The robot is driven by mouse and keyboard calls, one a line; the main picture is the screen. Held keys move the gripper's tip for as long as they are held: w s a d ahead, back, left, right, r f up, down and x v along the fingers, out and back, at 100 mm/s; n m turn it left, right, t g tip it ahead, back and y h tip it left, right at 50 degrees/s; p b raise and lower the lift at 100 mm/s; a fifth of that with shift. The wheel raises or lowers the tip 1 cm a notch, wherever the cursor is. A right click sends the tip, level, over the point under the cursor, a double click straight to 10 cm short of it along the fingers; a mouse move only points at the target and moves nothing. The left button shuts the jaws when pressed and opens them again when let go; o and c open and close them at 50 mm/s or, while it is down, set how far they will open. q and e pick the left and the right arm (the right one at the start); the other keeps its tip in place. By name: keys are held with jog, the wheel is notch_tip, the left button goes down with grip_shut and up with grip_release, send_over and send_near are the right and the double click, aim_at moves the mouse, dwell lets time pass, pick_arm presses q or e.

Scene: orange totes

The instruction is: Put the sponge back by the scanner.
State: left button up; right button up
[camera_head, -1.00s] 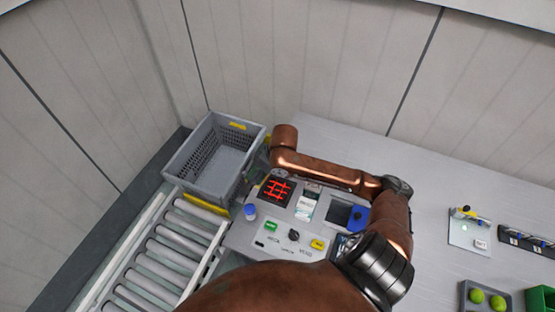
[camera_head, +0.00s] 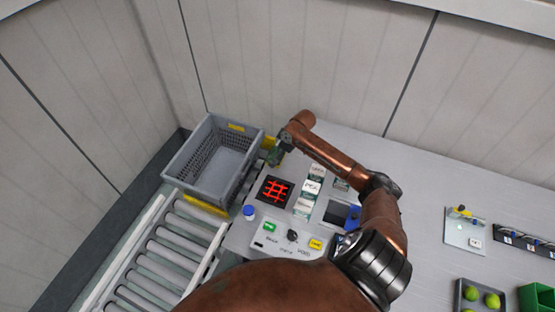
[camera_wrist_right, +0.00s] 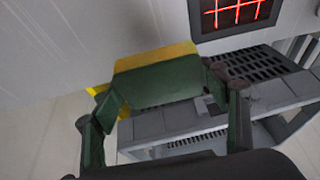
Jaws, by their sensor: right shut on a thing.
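The sponge (camera_wrist_right: 155,82), yellow with a green layer, is between the fingers of my right gripper (camera_wrist_right: 165,98) in the wrist view. The gripper is shut on it. In the head view, my right gripper (camera_head: 273,156) is beside the crate's right edge, just beyond the scanner (camera_head: 275,191). A bit of yellow, probably the sponge (camera_head: 268,143), shows there, mostly hidden by the gripper. The scanner is a dark square with a glowing red grid; it also shows at the top of the wrist view (camera_wrist_right: 236,12). The sponge is held apart from it. My left gripper is not in view.
A grey crate (camera_head: 190,186) stands left of the gripper, by a roller conveyor (camera_head: 165,250). Cards (camera_head: 312,188), a blue-capped item (camera_head: 249,212), buttons and a knob (camera_head: 292,236) crowd the panel.

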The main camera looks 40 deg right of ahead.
jog(key=shift+w+d+f, duration=0.3)
jog(key=shift+w+f, duration=0.05)
jog(key=shift+f, duration=0.15)
jog(key=shift+w+d+f, duration=0.25)
jog(key=shift+w+f, duration=0.05)
jog(key=shift+f, duration=0.2)
jog(key=shift+w+d+f, duration=0.1)
jog(key=shift+f, duration=1.55)
jog(key=shift+f, duration=0.1)
jog(key=o, duration=1.2)
jog(key=v, duration=1.2)
